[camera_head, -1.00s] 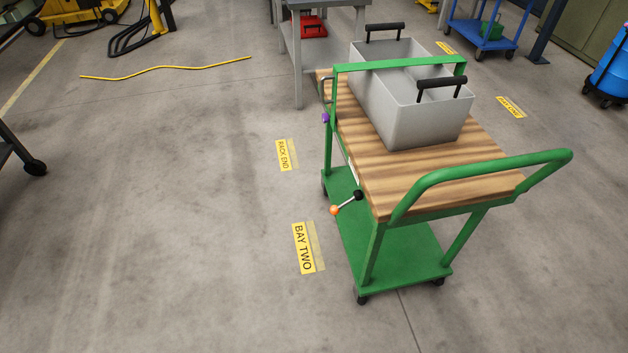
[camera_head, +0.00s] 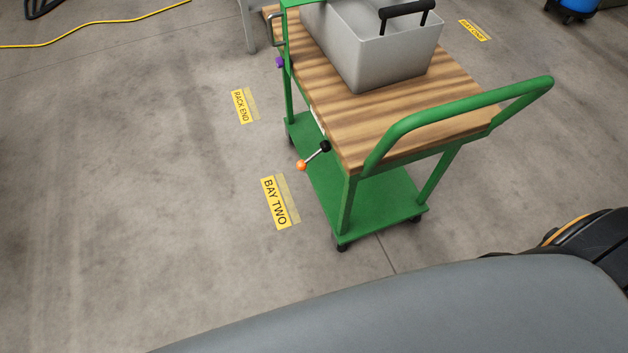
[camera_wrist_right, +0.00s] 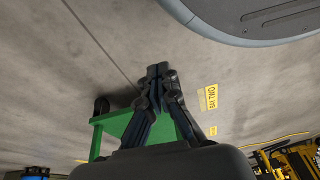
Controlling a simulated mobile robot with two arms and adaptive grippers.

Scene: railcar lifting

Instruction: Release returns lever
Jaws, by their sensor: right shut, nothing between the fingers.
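A lever with an orange knob (camera_head: 301,165) and a black hub (camera_head: 325,146) sticks out from the side of the green cart (camera_head: 392,212), below its wooden top. A purple knob (camera_head: 280,62) sits farther along the same side. In the right wrist view my right gripper (camera_wrist_right: 157,72) is shut and empty, with bare floor beyond its tips. Part of the green cart (camera_wrist_right: 115,123) shows behind and left of its fingers there; the lever cannot be made out. Neither gripper shows in the head view, and my left gripper is out of sight.
A grey bin (camera_head: 375,50) with a black handle stands on the wooden top (camera_head: 430,105). A green push handle (camera_head: 460,110) rises at the near end. Floor labels "BAY TWO" (camera_head: 275,202) and "RACK END" (camera_head: 240,106) lie left of the cart. The floor left of them is clear.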

